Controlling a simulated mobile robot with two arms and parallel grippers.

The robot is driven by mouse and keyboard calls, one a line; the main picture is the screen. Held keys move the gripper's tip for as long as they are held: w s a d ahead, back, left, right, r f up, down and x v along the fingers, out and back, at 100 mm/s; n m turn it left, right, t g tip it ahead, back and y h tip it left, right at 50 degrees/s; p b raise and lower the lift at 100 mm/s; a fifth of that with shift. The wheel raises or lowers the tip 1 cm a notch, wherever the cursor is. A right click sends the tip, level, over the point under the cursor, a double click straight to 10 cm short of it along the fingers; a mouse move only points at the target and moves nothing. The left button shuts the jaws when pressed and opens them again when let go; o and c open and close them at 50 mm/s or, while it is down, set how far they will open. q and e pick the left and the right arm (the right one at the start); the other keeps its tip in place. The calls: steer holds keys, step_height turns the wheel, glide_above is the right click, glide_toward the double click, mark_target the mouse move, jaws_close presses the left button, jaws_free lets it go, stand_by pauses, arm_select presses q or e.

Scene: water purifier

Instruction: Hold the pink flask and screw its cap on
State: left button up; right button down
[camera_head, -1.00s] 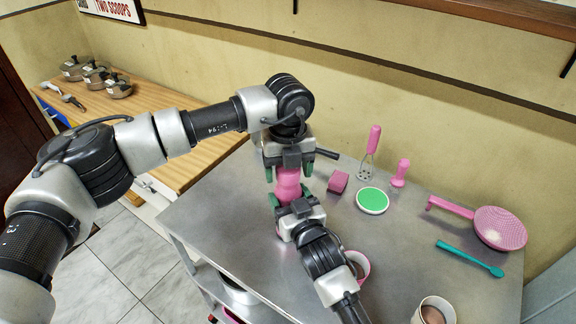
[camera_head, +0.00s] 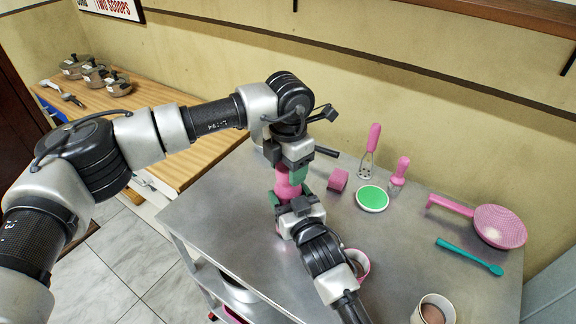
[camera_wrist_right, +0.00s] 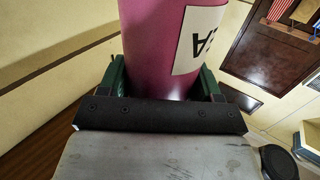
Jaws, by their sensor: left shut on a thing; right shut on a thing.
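The pink flask (camera_head: 287,187) is held between my two grippers above the left part of the metal table. My right gripper (camera_head: 286,199) is shut around its lower part. In the right wrist view the pink flask (camera_wrist_right: 172,45) with a white label stands between the green fingers of my right gripper (camera_wrist_right: 165,88). My left gripper (camera_head: 290,172) is above, shut at the flask's top end, where the cap is hidden by the fingers. I cannot see how the cap sits on the flask.
On the metal table (camera_head: 405,255) stand a green-topped round dish (camera_head: 372,198), a pink block (camera_head: 338,179), pink-handled utensils (camera_head: 371,145), a pink strainer (camera_head: 499,227), a teal spoon (camera_head: 470,257) and cups (camera_head: 433,309). Pots (camera_head: 93,74) stand on the wooden counter.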

arm_select(q)
steer(key=m, duration=0.9)
steer(key=shift+m, duration=0.3)
steer(key=o, duration=1.1)
steer(key=shift+r, duration=0.1)
step_height(320, 180, up, 12)
steer(key=shift+f, duration=0.1)
arm_select(e)
steer(key=shift+c, duration=0.6)
jaws_free()
